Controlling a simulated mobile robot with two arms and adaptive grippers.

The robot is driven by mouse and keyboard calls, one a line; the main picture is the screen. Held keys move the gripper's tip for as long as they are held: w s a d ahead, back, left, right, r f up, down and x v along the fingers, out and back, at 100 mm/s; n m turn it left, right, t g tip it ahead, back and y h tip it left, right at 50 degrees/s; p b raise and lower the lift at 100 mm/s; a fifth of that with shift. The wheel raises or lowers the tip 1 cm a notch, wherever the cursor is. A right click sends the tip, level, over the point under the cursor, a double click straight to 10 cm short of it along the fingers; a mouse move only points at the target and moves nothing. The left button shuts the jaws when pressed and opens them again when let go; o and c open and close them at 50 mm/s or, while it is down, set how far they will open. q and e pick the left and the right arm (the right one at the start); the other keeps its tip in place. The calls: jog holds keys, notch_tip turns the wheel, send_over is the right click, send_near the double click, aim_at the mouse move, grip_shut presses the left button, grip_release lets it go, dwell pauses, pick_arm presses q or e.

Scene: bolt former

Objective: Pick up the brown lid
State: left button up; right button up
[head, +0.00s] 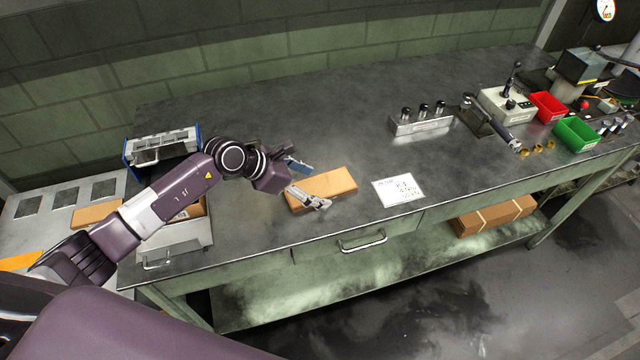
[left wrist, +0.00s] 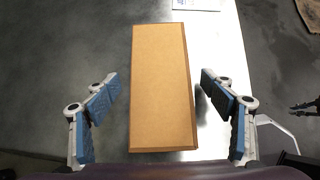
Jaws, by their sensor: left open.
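The brown lid (head: 322,188) is a flat, oblong tan-brown piece lying on the dark grey workbench near its front edge. In the left wrist view the lid (left wrist: 162,85) runs lengthwise away from me, between the two fingers. My left gripper (head: 303,181) is open at the lid's left end in the head view. In the left wrist view my left gripper (left wrist: 162,112) has its blue-padded fingers wide apart, one on each side of the lid, with a gap on both sides.
A white paper (head: 398,189) lies right of the lid. A metal holder with dark-topped cylinders (head: 421,122) stands farther back. A red bin (head: 547,107) and a green bin (head: 576,133) are at the right. A drawer handle (head: 362,243) juts from the bench front. The bench behind the lid is clear.

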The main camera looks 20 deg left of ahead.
pick_arm(q)
jog(key=c, duration=0.9)
jog(key=shift+c, duration=0.2)
jog(key=shift+r, duration=0.1)
